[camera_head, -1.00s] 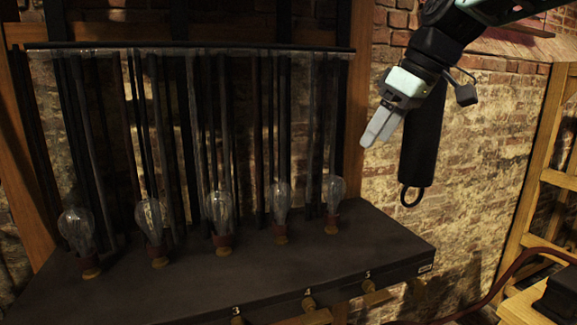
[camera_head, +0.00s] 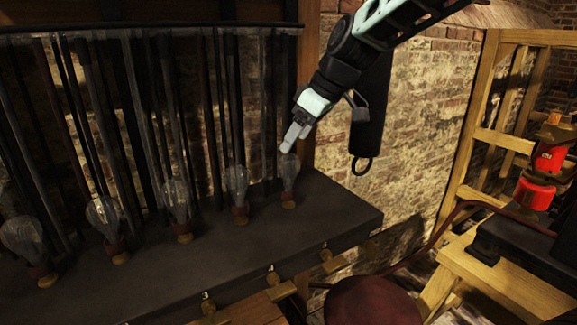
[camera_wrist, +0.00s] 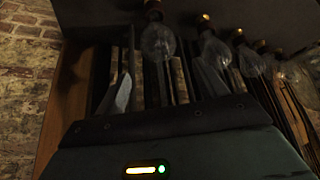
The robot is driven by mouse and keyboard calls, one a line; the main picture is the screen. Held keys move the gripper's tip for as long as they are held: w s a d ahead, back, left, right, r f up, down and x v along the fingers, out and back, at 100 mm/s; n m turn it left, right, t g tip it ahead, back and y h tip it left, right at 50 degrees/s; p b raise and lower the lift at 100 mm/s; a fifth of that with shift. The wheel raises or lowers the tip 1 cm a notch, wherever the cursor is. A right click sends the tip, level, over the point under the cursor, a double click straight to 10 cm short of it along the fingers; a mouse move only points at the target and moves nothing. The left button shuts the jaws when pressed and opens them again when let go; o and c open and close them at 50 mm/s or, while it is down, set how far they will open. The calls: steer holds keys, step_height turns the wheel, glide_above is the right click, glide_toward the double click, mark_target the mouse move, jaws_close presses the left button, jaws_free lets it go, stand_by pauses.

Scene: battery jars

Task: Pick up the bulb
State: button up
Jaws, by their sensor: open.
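Several clear glass bulbs stand upright in a row on a dark bench, on reddish-brown bases. The rightmost bulb (camera_head: 290,170) is closest to my gripper (camera_head: 292,138), whose fingertips appear just above its top; the depth gap is hard to judge. The other bulbs include one beside it (camera_head: 237,181), a middle one (camera_head: 177,197) and one farther left (camera_head: 103,214). In the wrist view the bulbs hang inverted; the nearest bulb (camera_wrist: 158,40) lies ahead of my open, empty gripper (camera_wrist: 163,72), seemingly between its fingers.
The dark bench (camera_head: 200,262) has brass terminals (camera_head: 279,287) along its front edge. Dark rods and glass tubes (camera_head: 130,100) rise behind the bulbs. A brick wall (camera_head: 430,110) is behind. A wooden frame and a red lantern (camera_head: 540,180) stand at right.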

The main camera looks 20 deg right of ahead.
mark_target(289, 173)
steer(key=p+x, duration=0.2)
steer(key=x, duration=0.3)
steer(key=shift+s+f+p, duration=0.1)
steer(key=shift+f+p, duration=0.05)
steer(key=shift+p, duration=0.2)
steer(key=c, duration=1.2)
